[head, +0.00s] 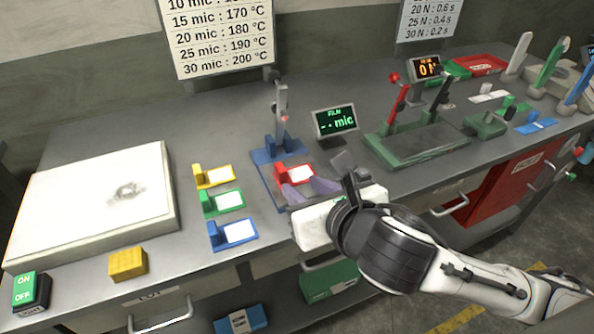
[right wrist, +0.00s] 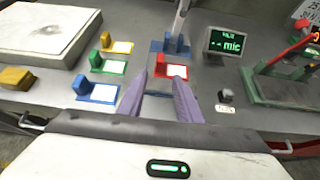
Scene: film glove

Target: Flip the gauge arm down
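The gauge has a blue base (head: 264,156) and a grey arm (head: 281,102) that stands upright at its back, with a small red part on it. The arm shows only partly at the top of the right wrist view (right wrist: 181,18). A red holder with a white film piece (head: 281,173) lies at the front of the gauge base. My right gripper (head: 308,188) is open and empty, its purple fingers apart just in front of the red holder, below the raised arm. It also shows in the right wrist view (right wrist: 160,90). My left gripper is not in view.
A display reading "-- mic" (head: 335,122) stands right of the gauge. Yellow (head: 199,175), green (head: 208,203) and blue (head: 217,236) holders lie to the left, near a white light panel (head: 90,205). A green sealer with a red lever (head: 400,95) stands to the right.

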